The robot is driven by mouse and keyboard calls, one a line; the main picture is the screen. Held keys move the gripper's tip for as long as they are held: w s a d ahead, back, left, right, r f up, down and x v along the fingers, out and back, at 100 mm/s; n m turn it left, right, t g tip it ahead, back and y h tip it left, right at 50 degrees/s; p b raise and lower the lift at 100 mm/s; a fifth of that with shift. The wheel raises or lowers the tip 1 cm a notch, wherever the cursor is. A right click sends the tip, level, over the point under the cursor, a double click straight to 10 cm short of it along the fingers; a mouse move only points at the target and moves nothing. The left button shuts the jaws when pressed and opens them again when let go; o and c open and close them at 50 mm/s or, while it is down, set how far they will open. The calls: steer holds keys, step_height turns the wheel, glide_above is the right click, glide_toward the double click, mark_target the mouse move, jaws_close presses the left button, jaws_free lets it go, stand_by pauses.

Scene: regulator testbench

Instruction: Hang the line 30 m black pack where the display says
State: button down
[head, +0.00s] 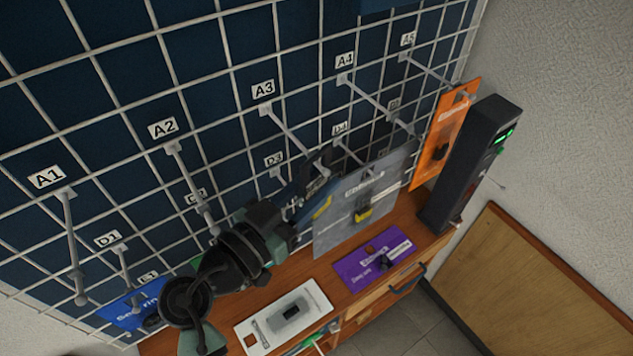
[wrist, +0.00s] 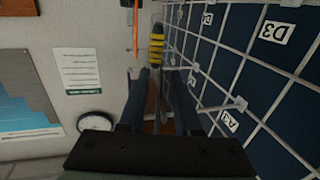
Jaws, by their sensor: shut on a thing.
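My gripper (head: 322,172) is in front of the grid wall near hooks A3 and D4. It is shut on the edge of a grey pack (head: 340,228), which carries a black and yellow item. In the wrist view the pack is nearly edge-on between the fingers (wrist: 157,105), its striped item (wrist: 157,48) beyond them. Its label is too small to read, so I cannot tell whether it is the line 30 m black pack. The display is probably the dark upright box (head: 466,165) at right, with unreadable green text. Hooks A3 (head: 290,135) and A4 (head: 370,98) look empty.
An orange pack (head: 437,140) hangs at A5, beside the grey pack. A blue pack (head: 130,308) is low at left near E1. A white pack (head: 262,333) and a purple pack (head: 365,268) lie on the wooden bench. Hooks A1 (head: 72,245) and A2 (head: 188,180) look empty.

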stand_by(0.3)
steer(key=c, duration=0.5)
jaws_free()
steer(key=b+v, duration=0.6)
steer(key=v, duration=0.7)
steer(key=shift+r, duration=0.1)
